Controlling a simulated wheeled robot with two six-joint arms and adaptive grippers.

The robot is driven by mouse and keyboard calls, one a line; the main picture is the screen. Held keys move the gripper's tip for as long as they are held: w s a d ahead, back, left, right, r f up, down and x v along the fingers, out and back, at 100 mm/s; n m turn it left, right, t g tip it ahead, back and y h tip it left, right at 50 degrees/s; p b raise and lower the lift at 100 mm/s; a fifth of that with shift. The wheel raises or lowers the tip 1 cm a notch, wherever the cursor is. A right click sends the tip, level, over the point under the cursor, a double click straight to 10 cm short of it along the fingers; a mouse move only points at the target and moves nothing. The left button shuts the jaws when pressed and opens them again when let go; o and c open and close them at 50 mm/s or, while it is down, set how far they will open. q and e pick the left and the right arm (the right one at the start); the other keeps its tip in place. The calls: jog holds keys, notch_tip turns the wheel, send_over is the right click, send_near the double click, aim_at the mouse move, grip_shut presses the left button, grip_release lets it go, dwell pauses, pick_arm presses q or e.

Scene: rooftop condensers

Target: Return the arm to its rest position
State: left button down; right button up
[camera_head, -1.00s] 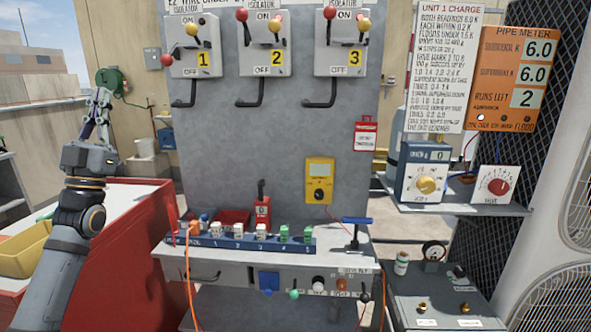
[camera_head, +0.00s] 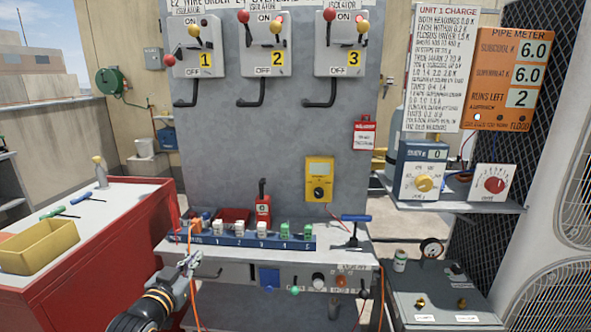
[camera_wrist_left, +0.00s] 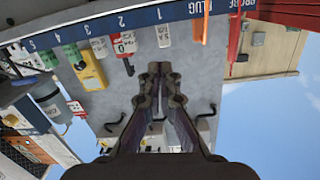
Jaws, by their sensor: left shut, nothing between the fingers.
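My left arm comes in from the lower left in the head view. Its gripper (camera_head: 190,262) is in front of the panel's lower ledge, just below the left end of the blue terminal strip (camera_head: 305,243). In the left wrist view the gripper (camera_wrist_left: 160,70) is shut, with its fingertips together and nothing between them. The grey panel (camera_wrist_left: 205,85) and the blue strip (camera_wrist_left: 105,27) appear tilted over behind it. My right gripper does not show.
A red cabinet (camera_head: 125,225) with a yellow bin (camera_head: 38,247) stands on the left. An orange cable (camera_head: 192,300) hangs close to my left gripper. A grey shelf (camera_head: 465,204) with a charge unit and a grey box (camera_head: 445,300) stand on the right.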

pick_arm(q)
jog(key=s+d+f+n+g+y, duration=0.15)
jog(key=s+f+g, duration=0.55)
jog(key=s+f, duration=0.75)
jog(key=s+f+g+y, duration=0.1)
jog(key=s+f+g, duration=0.6)
jog(key=s, duration=0.8)
notch_tip(320, 180, down, 25)
jog(key=s+a, duration=0.2)
jog(key=a, duration=0.1)
jog(key=s+f+n+g, duration=0.1)
jog(key=s+f, duration=1)
jog(key=f, duration=0.4)
jog(key=s+a+r+p, duration=0.1)
jog(key=s+r+p, duration=0.7)
jog(key=r+p, duration=0.5)
jog(key=p, duration=0.4)
jog(key=shift+s+r+g+p, duration=0.2)
jog(key=shift+r+g+p, duration=0.1)
jog(key=shift+r+p, duration=0.1)
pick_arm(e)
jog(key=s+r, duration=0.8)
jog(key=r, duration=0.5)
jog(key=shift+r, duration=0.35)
